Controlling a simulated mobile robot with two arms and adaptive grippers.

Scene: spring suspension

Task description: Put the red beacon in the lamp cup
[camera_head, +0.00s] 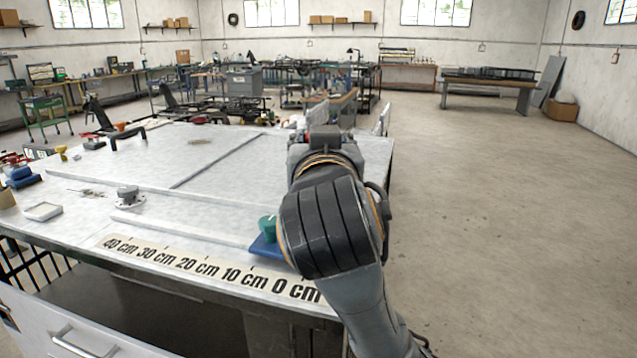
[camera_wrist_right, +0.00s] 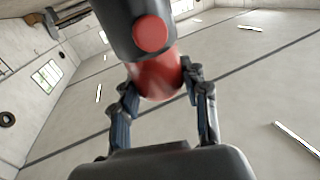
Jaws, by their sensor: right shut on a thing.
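In the right wrist view, my right gripper (camera_wrist_right: 160,92) is shut on the red beacon (camera_wrist_right: 160,75), a rounded red body between its two fingers. A dark grey cylinder with a round red face (camera_wrist_right: 150,33) sits against the beacon's far side; I cannot tell whether it is part of the beacon. In the head view, my right arm reaches over the table's right side and hides the gripper and beacon. A green cup-like piece (camera_head: 267,226) stands by a blue base (camera_head: 265,248), partly behind my arm. I cannot tell which thing is the lamp cup. My left gripper is out of view.
The white table (camera_head: 220,215) bears a centimetre strip (camera_head: 200,264) along its front edge. A grey round fitting (camera_head: 130,198), a small white tray (camera_head: 43,211) and a black bracket (camera_head: 128,138) stand left. The table's middle is mostly clear. Open floor lies right.

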